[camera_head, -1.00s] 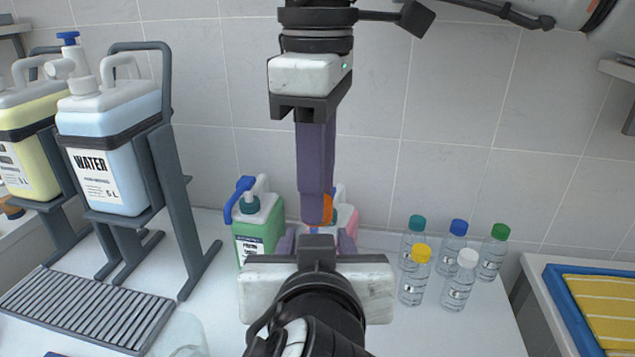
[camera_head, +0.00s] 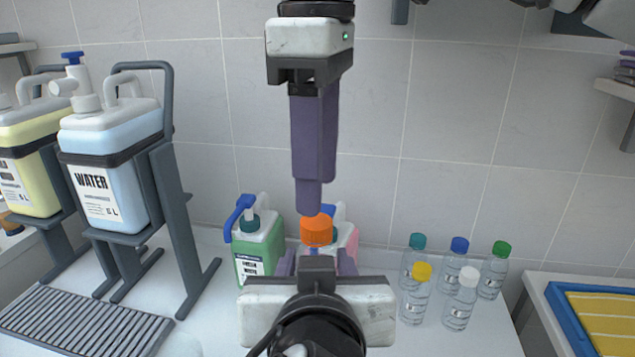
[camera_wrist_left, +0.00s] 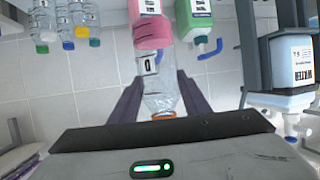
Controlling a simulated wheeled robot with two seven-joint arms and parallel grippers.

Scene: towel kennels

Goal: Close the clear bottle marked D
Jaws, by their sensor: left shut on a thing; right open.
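The clear bottle (camera_wrist_left: 168,80) shows upside down in the left wrist view, between the purple fingers of my left gripper (camera_wrist_left: 160,95). Its label is too small to read surely. An orange cap (camera_head: 316,231) sits at the top of this bottle in the head view; how tight it is I cannot tell. My left gripper (camera_head: 317,264) is shut on the bottle and hides most of it in the head view. My right gripper (camera_head: 309,203) points down from above, open and empty, its fingertips just above the cap. One finger mostly hides the other.
Several capped clear bottles (camera_head: 459,303) stand to the right. A green pump bottle (camera_head: 259,245) and a pink container (camera_wrist_left: 152,33) stand behind my left gripper. A water canister (camera_head: 105,160) is on a rack at left. A blue-edged tray (camera_head: 575,325) lies at right.

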